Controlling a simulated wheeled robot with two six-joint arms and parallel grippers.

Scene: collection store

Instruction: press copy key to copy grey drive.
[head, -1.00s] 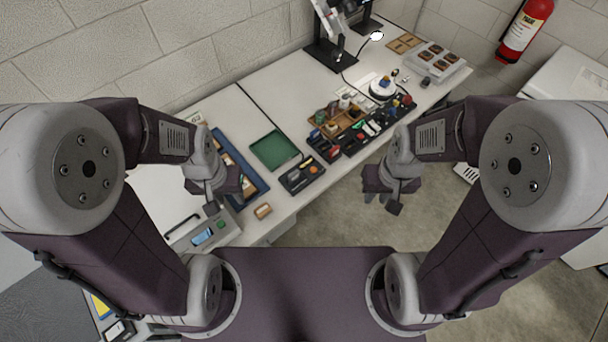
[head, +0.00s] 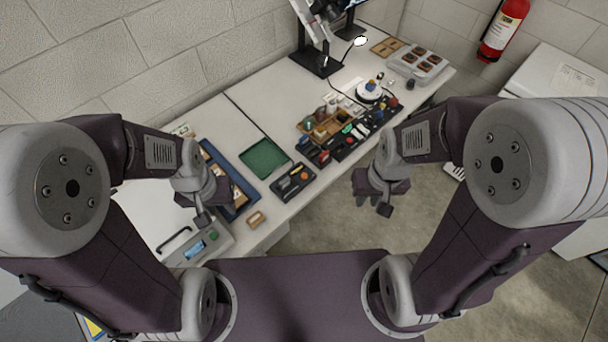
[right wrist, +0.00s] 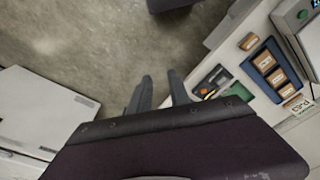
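A pale grey device with a dark handle, a small blue display (head: 195,248) and a green button (head: 212,235) stands at the near left end of the bench in the head view. The green button also shows at the top right of the right wrist view (right wrist: 303,14). I cannot make out key labels or tell which item is the grey drive. My left gripper (head: 196,207) hangs just above and behind the device, apparently not touching it; its fingers are unclear. My right gripper (head: 364,198) is over the floor in front of the bench; its fingers (right wrist: 160,92) are apart and empty.
A blue tray (head: 238,207) with tan-labelled blocks, a green tray (head: 263,158), a black tray (head: 293,182) and a loose tan block (head: 256,219) lie along the bench. Small parts and a lamp are farther back. A fire extinguisher (head: 503,30) hangs at the right.

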